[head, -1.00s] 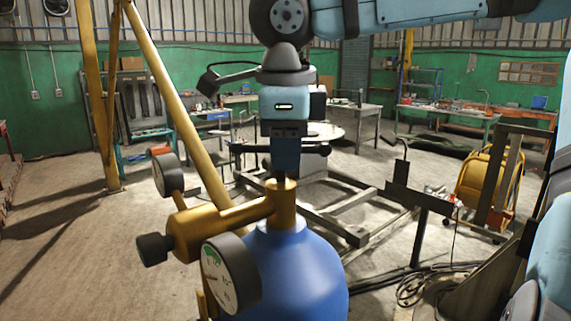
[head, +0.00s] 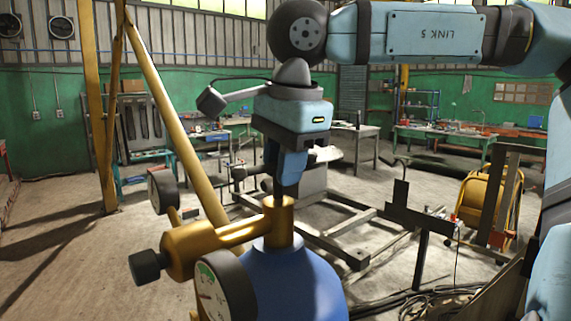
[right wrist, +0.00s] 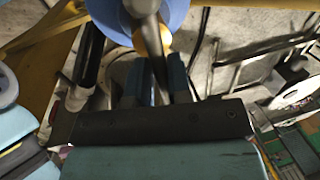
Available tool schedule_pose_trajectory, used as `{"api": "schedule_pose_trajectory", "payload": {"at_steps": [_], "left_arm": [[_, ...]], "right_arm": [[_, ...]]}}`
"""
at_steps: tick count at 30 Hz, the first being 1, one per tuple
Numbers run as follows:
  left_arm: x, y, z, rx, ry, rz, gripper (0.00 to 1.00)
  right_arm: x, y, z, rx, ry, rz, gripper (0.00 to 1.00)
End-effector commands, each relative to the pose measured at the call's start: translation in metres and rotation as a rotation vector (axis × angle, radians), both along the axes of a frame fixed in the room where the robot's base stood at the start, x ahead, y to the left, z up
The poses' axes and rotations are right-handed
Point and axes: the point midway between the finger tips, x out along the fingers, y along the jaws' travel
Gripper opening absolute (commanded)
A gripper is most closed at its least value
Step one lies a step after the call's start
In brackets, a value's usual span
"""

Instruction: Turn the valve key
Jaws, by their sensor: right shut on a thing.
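A blue gas cylinder (head: 300,285) stands in the foreground of the head view, with a brass valve (head: 280,222) on top. My right gripper (head: 286,178) points down over the valve's upright stem and is shut on the dark valve key (head: 243,172). In the right wrist view, the key (right wrist: 152,42) runs between the two blue fingers above the cylinder (right wrist: 178,12). My left gripper is out of view.
Two round gauges (head: 222,290) and a black knob (head: 146,266) stick out from the valve on the left. Yellow posts (head: 170,120) rise behind. A dark metal frame (head: 335,235) lies on the floor behind, and a yellow reel (head: 482,205) stands at the right.

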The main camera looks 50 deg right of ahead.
Motion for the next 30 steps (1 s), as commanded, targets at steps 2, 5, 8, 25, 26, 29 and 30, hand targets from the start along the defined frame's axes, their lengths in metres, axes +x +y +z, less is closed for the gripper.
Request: {"api": "schedule_pose_trajectory", "payload": {"at_steps": [2, 5, 8, 25, 26, 29, 30], "left_arm": [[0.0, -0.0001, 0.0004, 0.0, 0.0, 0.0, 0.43], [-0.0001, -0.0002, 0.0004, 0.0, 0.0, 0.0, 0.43], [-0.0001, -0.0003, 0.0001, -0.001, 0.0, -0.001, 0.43], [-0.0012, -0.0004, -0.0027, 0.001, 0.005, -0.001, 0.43], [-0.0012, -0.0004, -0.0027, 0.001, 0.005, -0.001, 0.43], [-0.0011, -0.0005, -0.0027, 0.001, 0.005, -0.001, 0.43], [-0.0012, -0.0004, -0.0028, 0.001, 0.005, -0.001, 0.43]], "right_arm": [[0.0014, -0.0003, 0.001, 0.002, -0.005, 0.014, 0.0], [0.0015, -0.0003, 0.001, 0.001, -0.005, 0.025, 0.0], [0.0015, -0.0002, 0.0009, 0.001, -0.005, 0.03, 0.0], [0.0008, 0.0, 0.0002, 0.002, -0.001, 0.03, 0.37], [0.0007, 0.0, 0.0, 0.002, -0.001, 0.03, 0.37], [0.0004, 0.0001, 0.0018, 0.001, -0.001, 0.03, 0.37], [0.0001, 0.0001, 0.0041, 0.001, -0.002, 0.03, 0.37]]}}
